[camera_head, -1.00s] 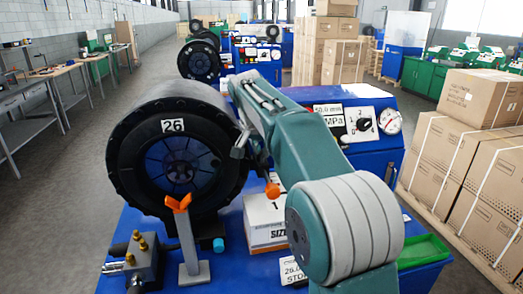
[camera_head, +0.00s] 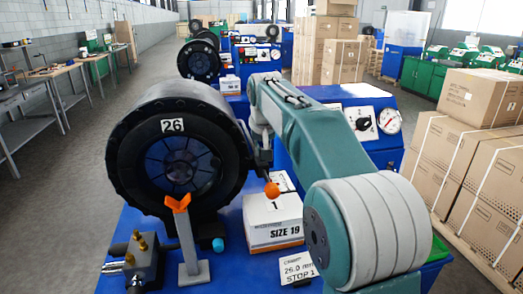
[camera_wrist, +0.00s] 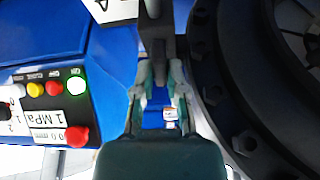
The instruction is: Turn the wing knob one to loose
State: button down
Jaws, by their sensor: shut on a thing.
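In the wrist view my gripper (camera_wrist: 157,70) is shut on a dark grey piece (camera_wrist: 155,42) that runs up between its fingertips. It appears to be the wing knob, though its wings are mostly hidden by the fingers. The black crimper ring (camera_wrist: 225,90) with its bolts lies close on the right there. In the head view the crimper head (camera_head: 180,155) marked 26 stands at left. My gripper is at its right edge, mostly hidden behind my arm. An orange ball (camera_head: 272,190) shows just below it.
A blue control panel (camera_head: 352,150) with a dial and gauge stands behind my arm. A white SIZE 19 box (camera_head: 274,222) and an orange-topped grey stand (camera_head: 186,240) are on the blue bench. Brass fittings (camera_head: 141,243) sit at the front left. Cartons (camera_head: 450,175) stack at right.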

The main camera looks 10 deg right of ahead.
jog(key=shift+f+n, duration=0.1)
jog(key=shift+n, duration=0.5)
jog(key=c, duration=0.7)
grip_release()
jog(key=v, duration=1.2)
jog(key=shift+w+d, duration=0.15)
